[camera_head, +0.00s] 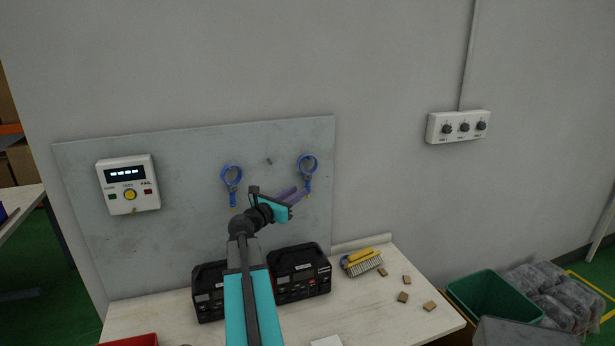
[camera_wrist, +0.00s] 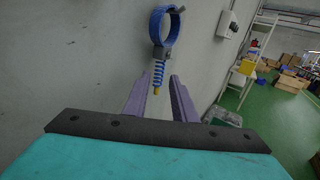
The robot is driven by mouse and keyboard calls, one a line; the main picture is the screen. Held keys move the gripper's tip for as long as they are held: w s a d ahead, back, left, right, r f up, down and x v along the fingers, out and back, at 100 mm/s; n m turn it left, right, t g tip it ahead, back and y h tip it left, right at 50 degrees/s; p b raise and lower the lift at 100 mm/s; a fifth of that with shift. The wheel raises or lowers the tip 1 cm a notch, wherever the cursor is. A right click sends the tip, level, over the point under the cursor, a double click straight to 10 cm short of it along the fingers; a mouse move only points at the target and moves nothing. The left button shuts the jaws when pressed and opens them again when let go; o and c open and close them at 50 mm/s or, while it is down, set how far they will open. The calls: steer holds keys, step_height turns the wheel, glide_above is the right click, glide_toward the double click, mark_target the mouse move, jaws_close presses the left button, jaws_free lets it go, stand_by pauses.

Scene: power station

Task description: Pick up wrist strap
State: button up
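Two blue wrist straps hang on the grey wall panel (camera_head: 100,240): a left wrist strap (camera_head: 232,174) and a right wrist strap (camera_head: 308,162). Each has a loop at the top and a coiled cord below. My gripper (camera_head: 305,192) is beside the lower part of the right strap, with its purple fingers pointing toward it. In the wrist view the right strap (camera_wrist: 158,72) hangs ahead, its coil and yellow tip lined up with the gap between my gripper's fingers (camera_wrist: 158,82). The fingers are open and apart. I cannot tell whether the coil is between them or just beyond.
A white tester box (camera_head: 128,185) is mounted at the panel's left. Two black cases (camera_head: 300,272) stand on the pale bench (camera_head: 370,315) below. A brush (camera_head: 361,262) and several small brown blocks (camera_head: 403,296) lie at right. A white knob box (camera_head: 458,127) is on the wall.

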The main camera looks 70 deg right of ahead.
mark_target(306, 186)
steer(key=p+x, duration=0.1)
steer(key=x, duration=0.2)
steer(key=shift+w+r, duration=0.1)
steer(key=shift+w, duration=0.05)
steer(key=shift+p+x, duration=0.35)
steer(key=shift+x, duration=0.45)
jaws_close()
